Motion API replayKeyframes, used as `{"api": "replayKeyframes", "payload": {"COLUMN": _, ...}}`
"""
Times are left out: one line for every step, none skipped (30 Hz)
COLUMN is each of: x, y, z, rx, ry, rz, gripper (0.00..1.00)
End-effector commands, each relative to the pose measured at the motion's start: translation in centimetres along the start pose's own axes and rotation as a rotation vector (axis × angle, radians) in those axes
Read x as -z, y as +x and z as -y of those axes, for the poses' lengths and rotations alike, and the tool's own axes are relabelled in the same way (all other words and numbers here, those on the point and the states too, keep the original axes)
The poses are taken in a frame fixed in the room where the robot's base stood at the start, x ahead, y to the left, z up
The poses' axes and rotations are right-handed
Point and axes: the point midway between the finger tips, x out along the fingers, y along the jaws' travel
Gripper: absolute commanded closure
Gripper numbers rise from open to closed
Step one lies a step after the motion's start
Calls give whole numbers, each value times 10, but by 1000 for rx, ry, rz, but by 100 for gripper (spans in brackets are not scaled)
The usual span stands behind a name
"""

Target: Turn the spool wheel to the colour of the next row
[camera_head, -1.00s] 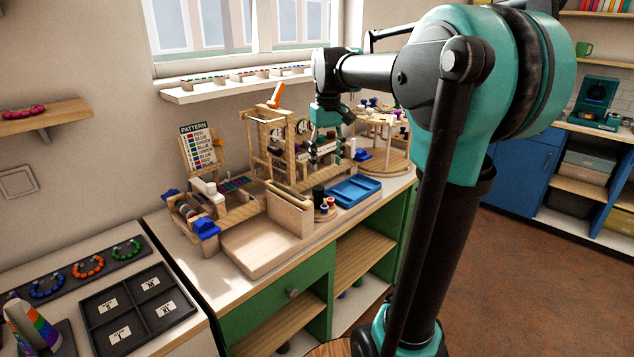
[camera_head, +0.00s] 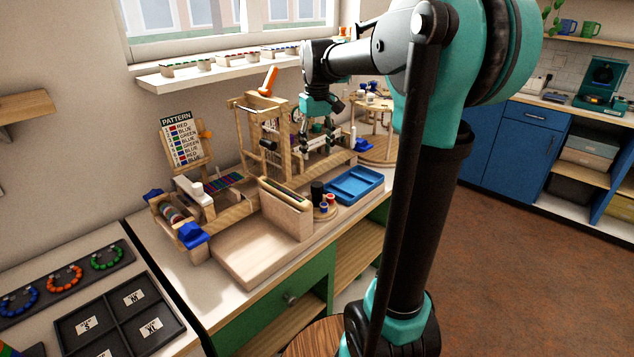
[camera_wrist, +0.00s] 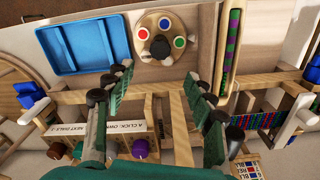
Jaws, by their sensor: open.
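A small round wooden wheel (camera_wrist: 160,40) carries red, green and blue spools around a black post. It is near the top of the wrist view and beside the blue tray (camera_wrist: 80,42). In the head view its spools (camera_head: 325,208) show beside a black cylinder on the bench. My gripper (camera_wrist: 157,76) is open with nothing between its fingers. It points down just short of the spool wheel in the wrist view, apart from it. In the head view my gripper (camera_head: 318,146) hangs over the wooden frame. A pattern board (camera_head: 185,142) lists red, blue and green rows; its small print is hard to read.
A wooden frame (camera_head: 262,135) with an orange handle stands left of my gripper. A wooden bin (camera_head: 287,215) and a pale tray (camera_head: 260,245) sit in front. A tiered round stand (camera_head: 378,150) is at right. A purple knob (camera_wrist: 141,148) lies below the fingers.

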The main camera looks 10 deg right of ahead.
Motion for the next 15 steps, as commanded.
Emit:
{"api": "replayKeyframes", "payload": {"x": 0, "y": 11, "z": 0, "rx": 0, "ry": 0, "rz": 0, "gripper": 45}}
{"api": "replayKeyframes", "payload": {"x": 0, "y": 17, "z": 0, "rx": 0, "ry": 0, "rz": 0, "gripper": 45}}
{"api": "replayKeyframes", "payload": {"x": 0, "y": 25, "z": 0, "rx": 0, "ry": 0, "rz": 0, "gripper": 45}}
{"api": "replayKeyframes", "payload": {"x": 0, "y": 31, "z": 0, "rx": 0, "ry": 0, "rz": 0, "gripper": 45}}
{"api": "replayKeyframes", "payload": {"x": 0, "y": 37, "z": 0, "rx": 0, "ry": 0, "rz": 0, "gripper": 45}}
{"api": "replayKeyframes", "payload": {"x": 0, "y": 45, "z": 0, "rx": 0, "ry": 0, "rz": 0, "gripper": 45}}
{"api": "replayKeyframes", "payload": {"x": 0, "y": 51, "z": 0, "rx": 0, "ry": 0, "rz": 0, "gripper": 45}}
{"api": "replayKeyframes", "payload": {"x": 0, "y": 57, "z": 0, "rx": 0, "ry": 0, "rz": 0, "gripper": 45}}
{"api": "replayKeyframes", "payload": {"x": 0, "y": 64, "z": 0, "rx": 0, "ry": 0, "rz": 0, "gripper": 45}}
{"api": "replayKeyframes", "payload": {"x": 0, "y": 70, "z": 0, "rx": 0, "ry": 0, "rz": 0, "gripper": 45}}
{"api": "replayKeyframes", "payload": {"x": 1, "y": 75, "z": 0, "rx": 0, "ry": 0, "rz": 0, "gripper": 45}}
{"api": "replayKeyframes", "payload": {"x": 0, "y": 82, "z": 0, "rx": 0, "ry": 0, "rz": 0, "gripper": 45}}
{"api": "replayKeyframes", "payload": {"x": 0, "y": 87, "z": 0, "rx": 0, "ry": 0, "rz": 0, "gripper": 45}}
{"api": "replayKeyframes", "payload": {"x": 0, "y": 92, "z": 0, "rx": 0, "ry": 0, "rz": 0, "gripper": 45}}
{"api": "replayKeyframes", "payload": {"x": 0, "y": 97, "z": 0, "rx": 0, "ry": 0, "rz": 0, "gripper": 45}}
